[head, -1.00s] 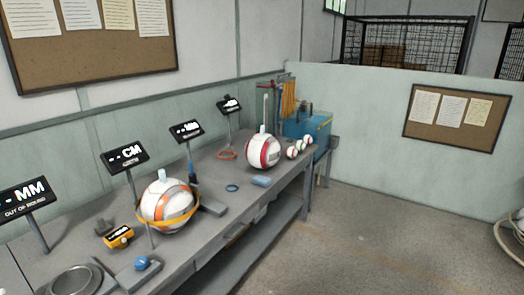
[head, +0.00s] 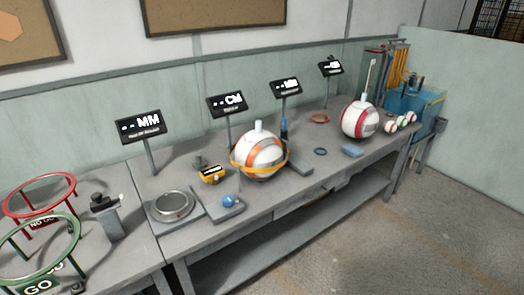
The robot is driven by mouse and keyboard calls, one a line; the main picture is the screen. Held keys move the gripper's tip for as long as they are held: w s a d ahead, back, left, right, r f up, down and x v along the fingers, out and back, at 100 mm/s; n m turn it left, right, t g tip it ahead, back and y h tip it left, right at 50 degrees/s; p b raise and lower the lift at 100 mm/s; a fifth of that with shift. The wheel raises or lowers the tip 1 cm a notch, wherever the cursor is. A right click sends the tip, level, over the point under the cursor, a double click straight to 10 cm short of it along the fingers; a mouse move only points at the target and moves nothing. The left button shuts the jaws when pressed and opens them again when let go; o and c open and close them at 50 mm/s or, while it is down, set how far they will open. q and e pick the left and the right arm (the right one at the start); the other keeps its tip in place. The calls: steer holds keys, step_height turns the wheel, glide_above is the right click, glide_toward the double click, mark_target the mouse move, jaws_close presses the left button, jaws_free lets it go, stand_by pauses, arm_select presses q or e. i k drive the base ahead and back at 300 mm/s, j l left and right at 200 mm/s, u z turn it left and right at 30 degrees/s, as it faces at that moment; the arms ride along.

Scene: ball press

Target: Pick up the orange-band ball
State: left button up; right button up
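The orange-band ball (head: 260,150) is white with orange panels. It sits on the grey workbench (head: 215,226) in the middle of the head view, with a yellow-orange ring around it and a small pale piece on top. Part of its lower side is hidden behind the ring. Neither of my grippers is in the head view.
A red-panelled ball (head: 360,119) and several small balls stand farther right on the bench. A round scale (head: 172,205), a blue knob (head: 228,201) and a yellow device (head: 211,174) are close by. Red (head: 38,196) and green (head: 38,247) ring gauges stand at left. Display posts line the back.

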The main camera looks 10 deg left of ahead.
mark_target(258, 148)
steer(key=i+l+u, duration=0.1)
steer(key=u, duration=0.2)
steer(key=i+l+u, duration=0.1)
steer(key=u, duration=0.2)
steer(key=i+l+u, duration=0.25)
steer(key=l, duration=0.3)
steer(key=i+l+u, duration=0.15)
steer(key=i+l, duration=0.15)
steer(key=l, duration=0.2)
steer(key=i+l, duration=0.15)
steer(key=l, duration=0.2)
steer(key=i+l, duration=0.15)
steer(key=l, duration=0.2)
steer(key=i+l+u, duration=0.1)
steer(key=l, duration=0.25)
steer(key=i+l, duration=0.2)
steer(key=l, duration=0.15)
steer(key=i+l, duration=0.15)
steer(key=l, duration=0.2)
steer(key=i+l, duration=0.1)
steer(key=l, duration=0.25)
steer(key=i+u, duration=0.05)
